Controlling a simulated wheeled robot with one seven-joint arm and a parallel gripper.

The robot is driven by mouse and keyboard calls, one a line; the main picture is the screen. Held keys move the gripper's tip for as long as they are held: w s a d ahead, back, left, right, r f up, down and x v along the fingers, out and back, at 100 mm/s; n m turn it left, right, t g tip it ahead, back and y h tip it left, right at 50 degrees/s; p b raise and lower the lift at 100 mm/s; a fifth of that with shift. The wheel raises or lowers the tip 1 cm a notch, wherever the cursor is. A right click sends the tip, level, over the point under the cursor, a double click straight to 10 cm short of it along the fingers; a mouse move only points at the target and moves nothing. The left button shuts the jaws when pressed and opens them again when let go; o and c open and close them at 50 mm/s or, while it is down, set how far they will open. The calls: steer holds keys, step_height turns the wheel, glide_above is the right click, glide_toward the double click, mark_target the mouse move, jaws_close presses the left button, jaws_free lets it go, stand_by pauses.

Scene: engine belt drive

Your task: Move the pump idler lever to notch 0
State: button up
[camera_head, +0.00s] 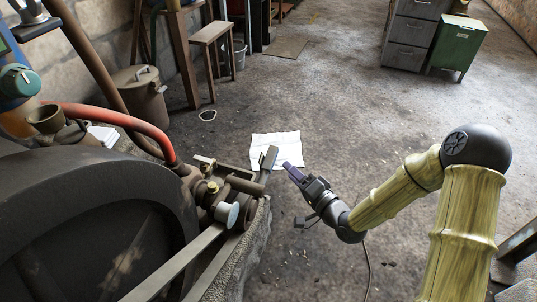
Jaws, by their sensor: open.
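A dark lever with a flat upright grip (268,159) sticks out at the end of the engine's metal fittings and looks like the pump idler lever. Its notches and their numbers are too small to make out. My gripper (291,171), with purple fingers, is just right of the grip, pointing toward it. It is open and appears empty, with a small gap between it and the grip in the picture. A flat belt (178,262) runs to a pale-faced pulley (227,214) below and left of the lever.
The large dark engine housing (75,220) fills the lower left, with a red hose (115,118) above it. A white sheet (278,149) lies on the floor behind the lever. A green cabinet (458,45) stands far right.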

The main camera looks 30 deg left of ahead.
mark_target(269, 151)
steer(key=b+x, duration=0.4)
steer(key=x, duration=0.6)
steer(key=shift+w+a+f, duration=0.1)
steer(key=shift+w+a, duration=0.3)
steer(key=shift+a, duration=0.3)
jaws_close()
